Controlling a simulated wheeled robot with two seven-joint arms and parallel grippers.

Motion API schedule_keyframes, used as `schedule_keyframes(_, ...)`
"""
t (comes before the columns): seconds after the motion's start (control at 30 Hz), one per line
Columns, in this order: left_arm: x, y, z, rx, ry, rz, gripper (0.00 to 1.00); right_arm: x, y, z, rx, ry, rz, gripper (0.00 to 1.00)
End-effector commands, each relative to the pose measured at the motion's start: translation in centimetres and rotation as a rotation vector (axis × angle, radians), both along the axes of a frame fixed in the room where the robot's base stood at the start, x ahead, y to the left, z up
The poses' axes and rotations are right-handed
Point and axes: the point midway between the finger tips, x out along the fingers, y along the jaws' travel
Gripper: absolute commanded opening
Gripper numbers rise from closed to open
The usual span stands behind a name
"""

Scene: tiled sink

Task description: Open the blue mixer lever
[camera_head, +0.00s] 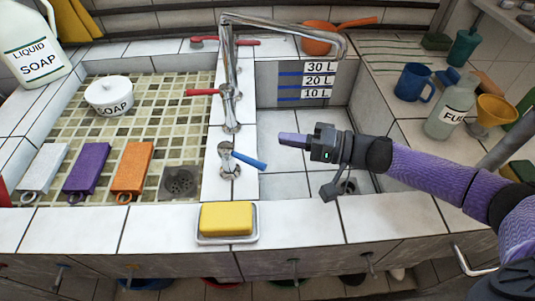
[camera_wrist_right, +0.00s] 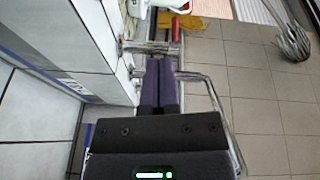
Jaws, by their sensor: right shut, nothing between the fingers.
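The blue mixer lever (camera_head: 248,160) sits on a chrome valve (camera_head: 226,160) on the white tiled divider between the two basins. It points right and slightly toward the front. My right gripper (camera_head: 283,138) is shut and empty, over the right basin. In the head view its purple fingertips are just above and to the right of the lever's free end, with a small gap seen between them. In the right wrist view the shut fingers (camera_wrist_right: 158,82) point toward chrome tap parts; I cannot make out the blue lever there. My left gripper is not in view.
A chrome spout (camera_head: 285,24) arches over the right basin, and a red lever (camera_head: 204,92) lies behind the blue one. A yellow soap bar (camera_head: 227,218) sits on the front ledge. A blue mug (camera_head: 413,83) and a bottle (camera_head: 450,107) stand at the right.

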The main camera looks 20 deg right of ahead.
Motion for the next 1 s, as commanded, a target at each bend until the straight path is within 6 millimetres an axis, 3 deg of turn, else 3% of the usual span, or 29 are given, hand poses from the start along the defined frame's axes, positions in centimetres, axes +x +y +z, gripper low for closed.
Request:
schedule_keyframes(0.1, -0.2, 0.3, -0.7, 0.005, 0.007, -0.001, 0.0, 1.4, 2.2, -0.3, 0.002, -0.004, 0.002, 0.0)
schedule_keyframes(0.33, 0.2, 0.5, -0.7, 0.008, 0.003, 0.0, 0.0, -0.9, 4.5, -0.9, 0.0, 0.001, 0.002, 0.0)
schedule_keyframes(0.8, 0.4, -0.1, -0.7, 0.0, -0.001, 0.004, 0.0, -1.3, 5.0, -0.9, 0.0, -0.001, -0.001, 0.0)
schedule_keyframes(1.0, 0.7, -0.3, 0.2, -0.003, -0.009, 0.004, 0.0, -1.3, 5.6, -0.6, 0.0, -0.001, -0.025, 0.0)
